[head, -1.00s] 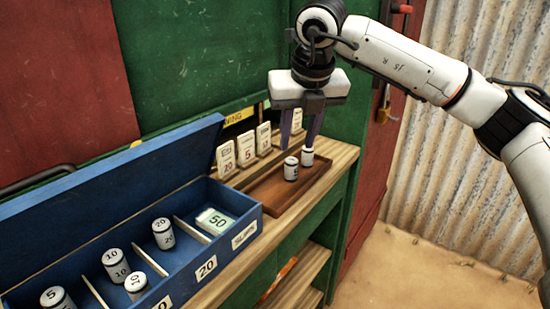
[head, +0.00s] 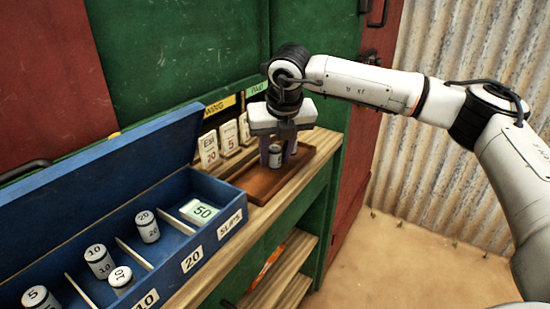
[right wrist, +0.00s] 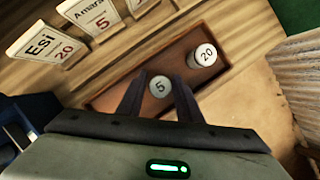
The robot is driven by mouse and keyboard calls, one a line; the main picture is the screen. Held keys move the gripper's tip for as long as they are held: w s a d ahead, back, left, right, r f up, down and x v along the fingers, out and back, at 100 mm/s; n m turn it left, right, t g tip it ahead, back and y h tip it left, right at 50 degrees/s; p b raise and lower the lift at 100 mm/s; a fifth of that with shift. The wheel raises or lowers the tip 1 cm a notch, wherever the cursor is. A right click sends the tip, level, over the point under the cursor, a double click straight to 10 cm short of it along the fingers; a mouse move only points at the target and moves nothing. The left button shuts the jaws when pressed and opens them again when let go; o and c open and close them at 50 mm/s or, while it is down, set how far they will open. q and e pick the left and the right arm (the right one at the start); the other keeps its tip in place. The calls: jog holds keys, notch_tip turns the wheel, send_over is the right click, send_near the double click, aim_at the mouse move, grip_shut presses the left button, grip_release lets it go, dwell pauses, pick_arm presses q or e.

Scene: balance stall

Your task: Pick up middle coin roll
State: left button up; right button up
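A brown wooden tray (head: 257,187) sits on the shelf. In it stands an upright white coin roll marked 5 (head: 275,158), which also shows in the right wrist view (right wrist: 160,87). A second upright roll marked 20 (right wrist: 205,54) stands farther right in the tray in that view; in the head view it is hidden behind my gripper. My right gripper (head: 276,159) points down over the tray, its two fingers on either side of the 5 roll. In the right wrist view the fingers (right wrist: 159,88) look open, with small gaps beside the roll. My left gripper is not in view.
A blue open-lidded box (head: 195,255) with dividers stands left of the tray, holding several coin rolls and a green 50 slip (head: 200,211). Name cards (head: 209,149) stand behind the tray. A green cabinet wall (head: 185,50) rises behind.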

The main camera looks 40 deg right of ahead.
grip_shut()
jog(key=shift+r, duration=0.1)
jog(key=shift+r, duration=0.1)
